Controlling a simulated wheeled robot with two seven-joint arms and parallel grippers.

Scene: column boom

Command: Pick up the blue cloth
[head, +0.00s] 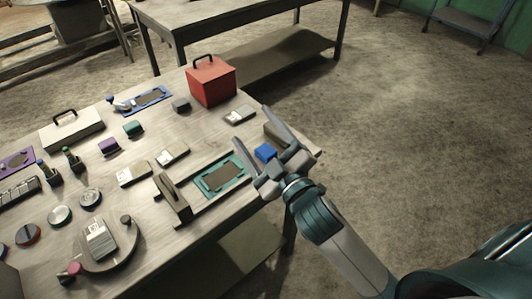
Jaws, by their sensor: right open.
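A small blue piece (265,152), which looks like the folded blue cloth, lies near the right edge of the workbench. My right gripper (257,130) comes in from the lower right, with its fingers spread apart. In the picture the blue piece shows between the two fingers, close to the palm. I cannot tell whether the gripper touches it or is above it. The gripper hides part of the bench around it. My left gripper is not in view.
A teal-framed tray (239,163) lies just left of the gripper, beside a raised wooden piece (172,196). A red box (211,83) stands at the bench's back corner. A brown block is partly behind the fingers. Several small parts cover the bench's left side. Open floor lies right.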

